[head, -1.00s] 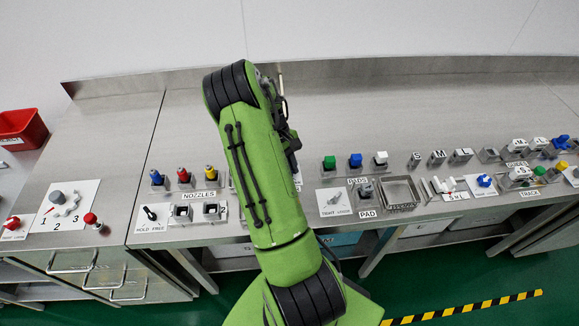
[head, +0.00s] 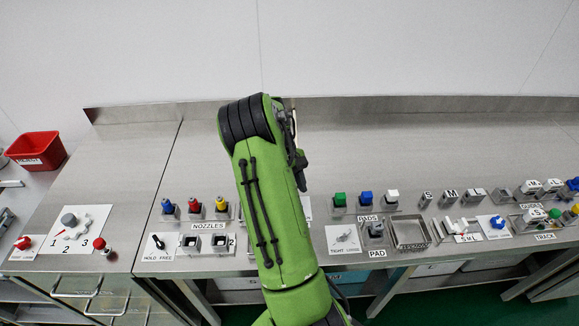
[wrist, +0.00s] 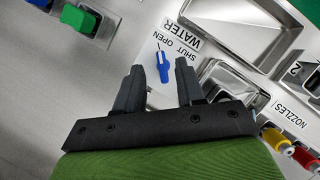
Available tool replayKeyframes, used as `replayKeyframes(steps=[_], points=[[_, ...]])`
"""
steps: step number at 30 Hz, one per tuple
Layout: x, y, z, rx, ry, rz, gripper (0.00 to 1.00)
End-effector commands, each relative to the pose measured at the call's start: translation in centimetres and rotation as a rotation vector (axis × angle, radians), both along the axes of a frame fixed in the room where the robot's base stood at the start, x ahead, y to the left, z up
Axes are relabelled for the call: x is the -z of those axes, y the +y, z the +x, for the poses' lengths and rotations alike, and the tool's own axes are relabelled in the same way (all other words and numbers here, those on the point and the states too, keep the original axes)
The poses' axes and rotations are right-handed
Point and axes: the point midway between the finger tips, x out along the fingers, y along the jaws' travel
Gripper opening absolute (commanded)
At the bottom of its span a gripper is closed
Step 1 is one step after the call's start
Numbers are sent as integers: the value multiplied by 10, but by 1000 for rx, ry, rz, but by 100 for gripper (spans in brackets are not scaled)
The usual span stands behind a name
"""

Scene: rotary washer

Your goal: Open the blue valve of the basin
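The small blue valve (wrist: 163,69) lies on a white plate marked WATER, OPEN and SHUT in the wrist view. Its lettering appears upside down. My gripper (wrist: 159,64) is open and empty, and the valve shows between its two dark fingertips. I cannot tell whether they are at its height. The metal basin (wrist: 207,42) is just beyond the plate, to the upper right. In the head view my green arm covers the valve, the basin and my fingertips.
Nozzles in blue (head: 167,207), red (head: 194,206) and yellow (head: 221,204) stand left of my arm in the head view. Green (head: 340,199), blue (head: 366,198) and white (head: 392,196) blocks stand to its right. The counter behind them is bare up to the wall.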

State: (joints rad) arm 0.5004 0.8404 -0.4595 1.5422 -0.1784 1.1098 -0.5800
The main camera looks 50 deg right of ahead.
Motion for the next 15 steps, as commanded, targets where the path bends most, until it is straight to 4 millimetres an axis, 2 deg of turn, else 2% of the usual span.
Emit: replayKeyframes(steps=[1, 3, 9, 15], points=[[-17, -2, 7, -2, -6, -3, 38], [-35, -3, 14, -2, -5, -3, 38], [-81, -5, 33, -2, -4, -2, 38], [-98, -6, 40, 1, -1, -1, 38]])
